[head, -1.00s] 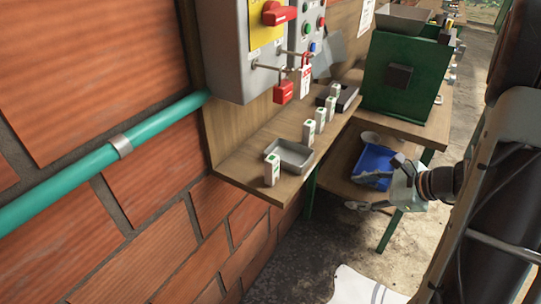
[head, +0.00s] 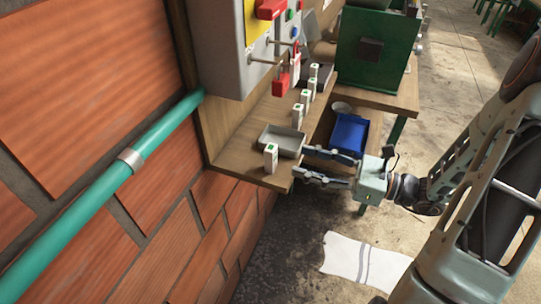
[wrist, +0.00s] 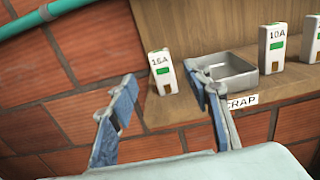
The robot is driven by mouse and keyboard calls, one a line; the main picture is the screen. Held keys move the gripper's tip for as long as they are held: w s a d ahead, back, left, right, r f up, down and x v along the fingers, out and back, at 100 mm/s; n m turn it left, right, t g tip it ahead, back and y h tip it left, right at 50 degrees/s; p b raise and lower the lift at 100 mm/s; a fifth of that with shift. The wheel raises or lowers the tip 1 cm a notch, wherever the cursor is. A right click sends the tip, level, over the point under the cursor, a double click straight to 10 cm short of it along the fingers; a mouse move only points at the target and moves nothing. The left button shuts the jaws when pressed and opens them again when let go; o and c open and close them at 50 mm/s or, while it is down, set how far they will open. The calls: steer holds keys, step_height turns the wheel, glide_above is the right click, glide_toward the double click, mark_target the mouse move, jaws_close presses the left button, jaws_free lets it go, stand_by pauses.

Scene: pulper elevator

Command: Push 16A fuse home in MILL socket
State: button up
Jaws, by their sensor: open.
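The 16A fuse (wrist: 163,72) is a white upright block with a green patch, standing on the wooden shelf in the wrist view. In the head view it is the nearest white block (head: 270,157), at the shelf's near end beside the grey tray. My gripper (head: 300,163) is open and empty at the shelf's front edge, its fingers pointing at the fuse. In the wrist view the two fingers (wrist: 161,84) frame the fuse, which is beyond them and not visibly touched. I cannot make out a MILL socket in either view.
A grey tray (wrist: 248,80) with a partly hidden label stands right of the fuse. A 10A fuse (wrist: 272,48) and other white blocks stand farther along. A blue bin (head: 349,135) is lower right.

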mark_target(276, 153)
steer(key=shift+p+x, duration=0.6)
steer(key=shift+x, duration=3)
steer(key=shift+d, duration=0.1)
jaws_close()
